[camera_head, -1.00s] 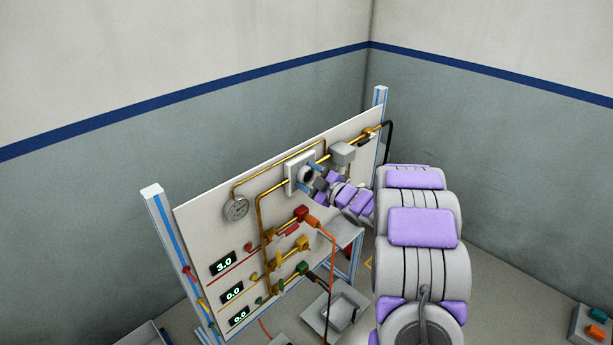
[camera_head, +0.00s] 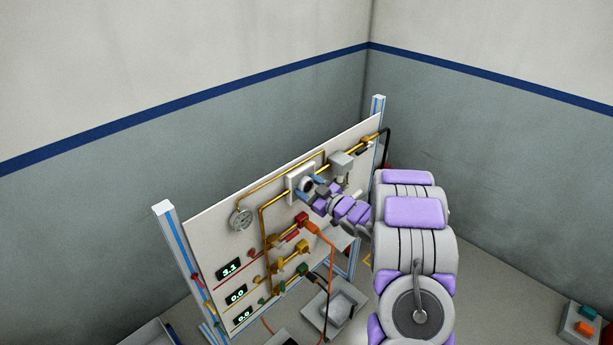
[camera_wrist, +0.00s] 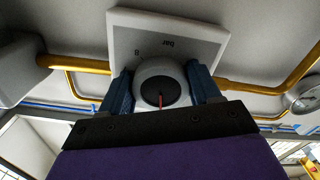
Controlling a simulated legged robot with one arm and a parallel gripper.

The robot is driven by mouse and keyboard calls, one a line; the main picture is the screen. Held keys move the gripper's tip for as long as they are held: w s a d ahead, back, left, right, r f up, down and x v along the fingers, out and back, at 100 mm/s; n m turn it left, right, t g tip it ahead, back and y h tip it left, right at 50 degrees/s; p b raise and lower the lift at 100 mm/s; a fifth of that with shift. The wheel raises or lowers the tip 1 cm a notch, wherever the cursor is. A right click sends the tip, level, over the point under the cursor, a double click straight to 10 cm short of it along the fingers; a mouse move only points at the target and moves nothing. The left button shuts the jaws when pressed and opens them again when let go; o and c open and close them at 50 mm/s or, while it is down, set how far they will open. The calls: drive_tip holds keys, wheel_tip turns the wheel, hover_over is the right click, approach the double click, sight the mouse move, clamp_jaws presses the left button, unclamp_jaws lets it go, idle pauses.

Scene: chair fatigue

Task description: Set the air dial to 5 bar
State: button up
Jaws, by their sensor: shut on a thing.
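The air dial is a round light-grey knob with a dark face and a red pointer mark, on a white square plate on the panel. In the wrist view the dial (camera_wrist: 160,84) sits between the two blue fingers of my gripper (camera_wrist: 162,90), which is shut on it. The plate (camera_wrist: 190,38) shows "bar" and an "8", upside down. In the head view my gripper (camera_head: 311,187) covers most of the dial, with the plate (camera_head: 291,181) behind it. The top digital display (camera_head: 229,268) reads 3.1.
A round gauge (camera_head: 241,219) sits left of the dial, joined by yellow pipes. A grey box (camera_head: 341,161) sits on the pipe to the right. Below are red, yellow and green valves and an orange hose (camera_head: 331,262). A grey tray (camera_head: 335,305) is below the panel.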

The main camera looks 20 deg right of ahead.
drive_tip(key=m+p, duration=0.4)
drive_tip(key=p, duration=0.1)
drive_tip(key=shift+r+m, duration=0.1)
drive_tip(key=shift+m, duration=0.2)
drive_tip(key=shift+m+p, duration=1.8)
drive_tip(key=o, duration=1)
drive_tip(key=shift+d, duration=0.1)
drive_tip(key=shift+s, duration=0.1)
drive_tip(key=b+v, duration=0.1)
drive_tip(key=v, duration=1.6)
drive_tip(key=shift+s+d+b, duration=0.1)
drive_tip(key=shift+d+b, duration=0.05)
drive_tip(key=shift+b, duration=0.25)
